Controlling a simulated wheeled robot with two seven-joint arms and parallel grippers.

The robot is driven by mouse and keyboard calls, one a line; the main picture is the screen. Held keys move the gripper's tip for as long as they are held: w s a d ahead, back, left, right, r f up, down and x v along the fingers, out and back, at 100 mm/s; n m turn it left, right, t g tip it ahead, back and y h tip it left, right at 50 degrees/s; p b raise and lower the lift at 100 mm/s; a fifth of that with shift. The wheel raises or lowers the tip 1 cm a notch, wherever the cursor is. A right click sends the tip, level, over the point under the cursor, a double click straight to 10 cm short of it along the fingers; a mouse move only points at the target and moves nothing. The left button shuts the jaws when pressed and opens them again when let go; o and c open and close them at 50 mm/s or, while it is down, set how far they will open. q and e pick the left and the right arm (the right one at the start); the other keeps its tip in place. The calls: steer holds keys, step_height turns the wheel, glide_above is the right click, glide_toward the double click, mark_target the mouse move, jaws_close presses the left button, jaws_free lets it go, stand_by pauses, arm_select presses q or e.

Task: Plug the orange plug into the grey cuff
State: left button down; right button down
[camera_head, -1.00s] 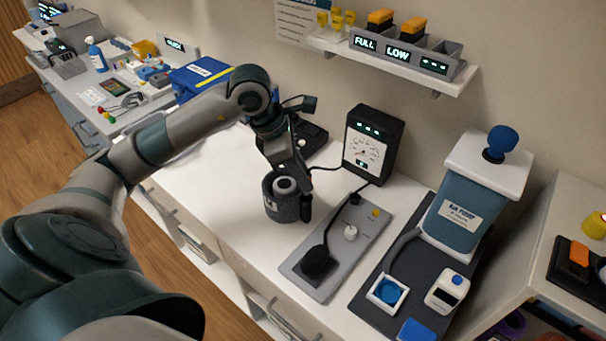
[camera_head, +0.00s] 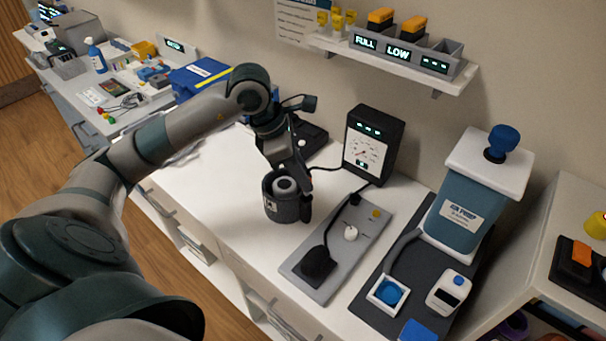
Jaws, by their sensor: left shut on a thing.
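The grey cuff (camera_head: 286,208) is a dark upright cylinder with a pale label, around a light grey round core (camera_head: 286,186), on the white counter. My left gripper (camera_head: 306,192) points down at the cuff's right side, close to its rim. It is shut, and a thin black hose (camera_head: 328,169) from the black gauge box (camera_head: 373,145) runs to its fingers. The fingers hide what they hold; no orange shows there, though the hose suggests the plug. I cannot tell whether the plug touches the cuff. My right gripper is not in view.
A grey panel (camera_head: 341,263) with a black pad and white knob lies right of the cuff. A dark mat (camera_head: 385,318) bears a blue pump and small boxes. A blue case (camera_head: 203,77) stands behind my arm. White counter (camera_head: 222,205) left of the cuff is clear.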

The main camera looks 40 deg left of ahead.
arm_select(q)
steer(key=shift+f+b, duration=1.35)
steer(key=shift+a+f, duration=0.2)
steer(key=shift+f, duration=0.1)
steer(key=c, duration=1.6)
jaws_free()
steer(key=shift+s+b, duration=0.1)
steer(key=shift+b, duration=0.2)
steer(key=shift+o, duration=0.2)
steer(key=shift+a+f, duration=0.1)
